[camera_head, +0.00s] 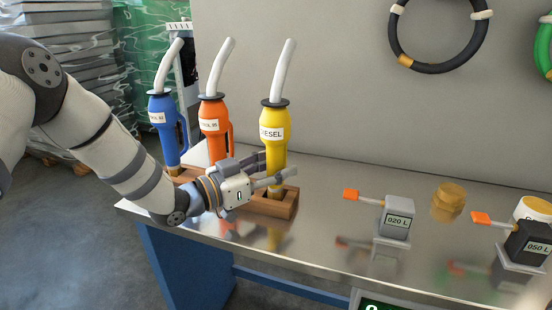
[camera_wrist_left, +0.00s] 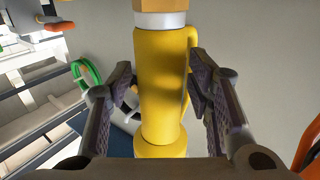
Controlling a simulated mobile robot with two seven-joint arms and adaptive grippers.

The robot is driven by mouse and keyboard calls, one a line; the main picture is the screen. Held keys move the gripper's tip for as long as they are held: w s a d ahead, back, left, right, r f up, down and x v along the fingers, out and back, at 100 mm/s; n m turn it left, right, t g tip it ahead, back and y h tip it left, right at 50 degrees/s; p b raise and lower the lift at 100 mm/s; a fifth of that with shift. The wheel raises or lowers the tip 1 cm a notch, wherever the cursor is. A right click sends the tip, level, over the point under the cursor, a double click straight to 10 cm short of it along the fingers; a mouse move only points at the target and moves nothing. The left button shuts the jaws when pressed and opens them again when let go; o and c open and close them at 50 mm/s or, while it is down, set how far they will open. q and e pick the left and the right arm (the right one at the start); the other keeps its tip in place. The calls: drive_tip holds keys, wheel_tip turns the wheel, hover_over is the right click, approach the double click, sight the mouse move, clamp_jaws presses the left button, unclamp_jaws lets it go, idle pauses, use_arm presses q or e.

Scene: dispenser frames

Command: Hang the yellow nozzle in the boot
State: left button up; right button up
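The yellow nozzle (camera_head: 275,150), labelled DIESEL, stands upright with its pale tube pointing up. Its lower end is at a wooden block (camera_head: 286,209) on the metal bench. My left gripper (camera_head: 266,170) is at the lower part of the yellow nozzle. In the left wrist view the nozzle's yellow body (camera_wrist_left: 160,85) lies between the two dark finger pads. A gap shows on the left side, and the right pad is close to the yellow handle; I cannot tell whether it touches. The fingers are open. I cannot clearly identify a boot. My right gripper is out of view.
Orange (camera_head: 213,125) and blue (camera_head: 165,125) nozzles stand left of the yellow one, close to my left arm. Two boxes with orange levers, 020 L (camera_head: 397,218) and 050 L (camera_head: 527,243), stand on the bench (camera_head: 330,190) to the right. A black hose ring (camera_head: 408,45) hangs on the wall.

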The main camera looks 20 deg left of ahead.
use_arm(q)
clamp_jaws()
drive_tip(key=shift+r, duration=0.15)
